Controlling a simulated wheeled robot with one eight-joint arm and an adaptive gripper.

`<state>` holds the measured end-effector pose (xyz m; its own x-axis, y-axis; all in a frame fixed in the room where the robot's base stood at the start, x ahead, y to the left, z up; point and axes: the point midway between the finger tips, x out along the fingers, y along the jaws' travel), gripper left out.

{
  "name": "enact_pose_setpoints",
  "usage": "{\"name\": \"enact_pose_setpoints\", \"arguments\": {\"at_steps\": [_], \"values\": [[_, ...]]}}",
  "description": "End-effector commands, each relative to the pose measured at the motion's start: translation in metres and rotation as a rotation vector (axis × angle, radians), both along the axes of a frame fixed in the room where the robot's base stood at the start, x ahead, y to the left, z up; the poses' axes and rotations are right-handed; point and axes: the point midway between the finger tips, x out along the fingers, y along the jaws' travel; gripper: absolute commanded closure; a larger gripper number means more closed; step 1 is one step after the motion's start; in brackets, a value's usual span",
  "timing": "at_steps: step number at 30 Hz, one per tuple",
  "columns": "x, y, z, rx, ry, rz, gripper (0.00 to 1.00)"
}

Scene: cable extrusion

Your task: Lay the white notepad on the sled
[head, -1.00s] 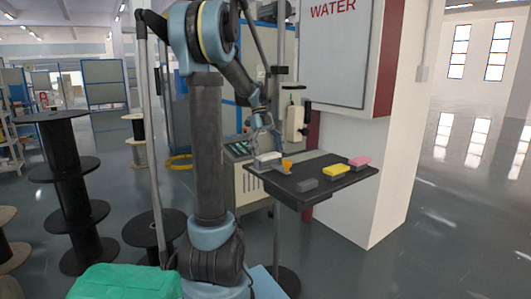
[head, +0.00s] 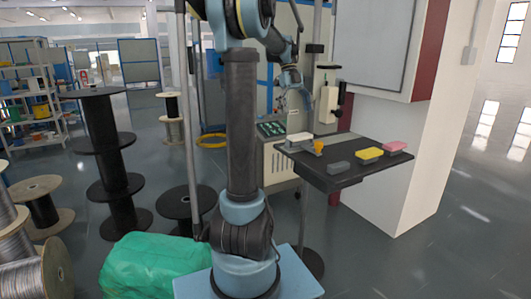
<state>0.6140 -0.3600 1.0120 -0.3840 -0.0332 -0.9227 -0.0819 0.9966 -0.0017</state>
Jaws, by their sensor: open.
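The white notepad (head: 299,137) appears as a small white block at the left end of the dark table (head: 345,181). It seems to lie on a thin pale piece with an orange part (head: 318,146) at its right; this may be the sled, but it is too small to tell. My gripper (head: 299,112) is above the white notepad, open and apart from it, with nothing visible between its fingers.
A wall pillar (head: 390,170) is behind. A green bundle (head: 150,265) and black spools (head: 108,140) are at left.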

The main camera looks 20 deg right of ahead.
Motion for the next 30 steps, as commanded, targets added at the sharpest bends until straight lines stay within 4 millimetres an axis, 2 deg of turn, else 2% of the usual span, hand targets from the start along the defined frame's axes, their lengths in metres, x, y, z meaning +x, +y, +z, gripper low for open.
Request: {"name": "enact_pose_setpoints", "arguments": {"at_steps": [5, 8, 15, 20, 30], "values": [[-0.002, 0.017, -0.002, 0.024, -0.013, 0.089, 0.09], [-0.005, 0.041, -0.007, 0.060, -0.032, 0.229, 0.09], [-0.026, 0.123, -0.030, 0.182, -0.089, 0.748, 0.09], [-0.046, 0.173, -0.052, 0.249, -0.113, 1.107, 0.09], [-0.098, 0.262, -0.116, 0.343, -0.123, 1.877, 0.09]]}}
